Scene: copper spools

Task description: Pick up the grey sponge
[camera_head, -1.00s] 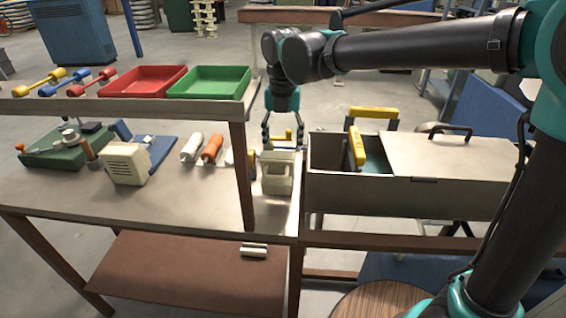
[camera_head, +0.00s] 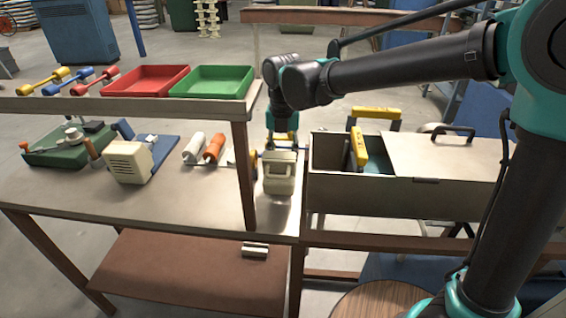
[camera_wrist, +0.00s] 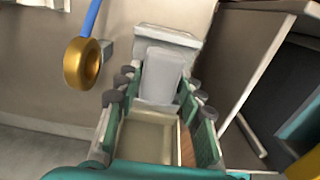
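My gripper (camera_head: 282,146) points down at the back of a pale grey-cream block-like device (camera_head: 279,178) on the workbench. In the wrist view, my gripper (camera_wrist: 160,92) has its green-padded fingers apart. A pale grey piece (camera_wrist: 163,72) shows between the fingertips, apparently part of that device, and I see gaps at its sides. Nothing in view is clearly a grey sponge. A small pale block with a darker side (camera_head: 254,250) lies on the brown lower shelf, too small to identify.
A metal box (camera_head: 350,198) with a half-closed lid stands right of my gripper. A shelf post (camera_head: 243,175) is close on the left. White and orange rollers (camera_head: 213,148) lie beyond it. A gold ring on a blue handle (camera_wrist: 84,66) is left of the fingers in the wrist view.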

